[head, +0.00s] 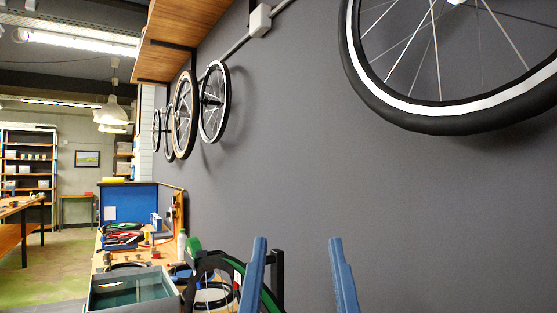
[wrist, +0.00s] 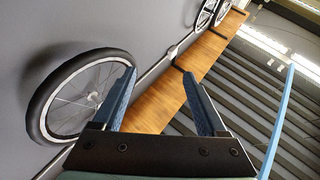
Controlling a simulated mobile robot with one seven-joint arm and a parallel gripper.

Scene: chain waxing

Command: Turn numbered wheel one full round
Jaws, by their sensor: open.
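My gripper (head: 297,241) is open and empty in the lower middle of the head view, its two blue fingers pointing up. It also shows in the wrist view (wrist: 158,73), again with nothing between the fingers. A black wheel with a green band (head: 247,281) stands at the bottom of the head view, partly hidden behind the left finger and cut off below. It lies beyond my gripper, near a dark upright post (head: 278,272). No numbers can be read on any wheel, so I cannot tell which is the numbered one.
A workbench (head: 107,262) along the wall holds a grey bin (head: 133,290), a blue panel (head: 127,203) and tools. A large wheel (head: 455,118) hangs on the grey wall at upper right; smaller wheels (head: 213,102) hang farther off. Open floor (head: 62,270) lies left.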

